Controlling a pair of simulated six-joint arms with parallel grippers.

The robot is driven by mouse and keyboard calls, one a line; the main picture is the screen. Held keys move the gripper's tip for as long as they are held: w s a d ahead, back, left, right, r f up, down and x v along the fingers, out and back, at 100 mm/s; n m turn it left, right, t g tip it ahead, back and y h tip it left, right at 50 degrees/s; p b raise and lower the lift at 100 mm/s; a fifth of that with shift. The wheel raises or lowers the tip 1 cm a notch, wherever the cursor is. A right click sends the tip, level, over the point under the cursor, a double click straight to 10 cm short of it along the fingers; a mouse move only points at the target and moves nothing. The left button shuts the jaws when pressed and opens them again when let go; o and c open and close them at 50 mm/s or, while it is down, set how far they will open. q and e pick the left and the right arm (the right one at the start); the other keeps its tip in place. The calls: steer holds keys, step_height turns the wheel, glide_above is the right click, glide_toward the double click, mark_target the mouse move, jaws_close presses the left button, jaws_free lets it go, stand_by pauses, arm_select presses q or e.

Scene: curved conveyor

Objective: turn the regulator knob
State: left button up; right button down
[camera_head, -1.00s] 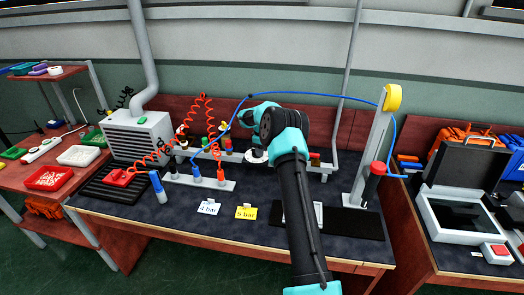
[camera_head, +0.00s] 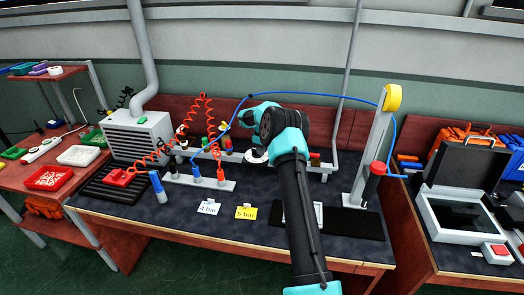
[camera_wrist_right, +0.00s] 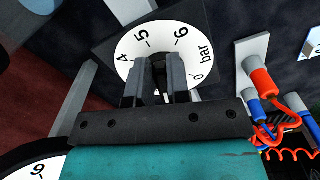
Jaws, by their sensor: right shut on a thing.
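The regulator's round white dial (camera_wrist_right: 197,55), marked 4, 5, 6, 0 and "bar", faces the camera in the right wrist view. In the head view the pale dial (camera_head: 254,157) shows only partly below my wrist. My right gripper (camera_wrist_right: 159,66) has its two fingers on either side of the dark knob (camera_wrist_right: 159,78) at the dial's middle, shut on it. The fingers hide most of the knob and any pointer, so I cannot tell its setting. In the head view, my right wrist (camera_head: 258,116) hangs over the regulator. My left gripper is not in view.
A white "4 bar" card (camera_head: 207,208) and a yellow "5 bar" card (camera_head: 246,213) stand at the bench front. Coiled red hoses (camera_head: 204,125) and a blue hose (camera_head: 320,96) run near my arm. A second dial (camera_wrist_right: 38,166) shows at the lower left in the wrist view.

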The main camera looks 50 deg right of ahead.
steer(key=shift+a+m, duration=0.1)
steer(key=shift+m, duration=0.3)
steer(key=shift+a+m, duration=0.3)
steer(key=shift+m, duration=0.95)
steer(key=shift+a+m, duration=0.25)
steer(key=shift+m, duration=1)
steer(key=c, duration=1.1)
jaws_free()
step_height(320, 180, up, 18)
steer(key=shift+f, duration=0.25)
steer(key=shift+f, duration=0.1)
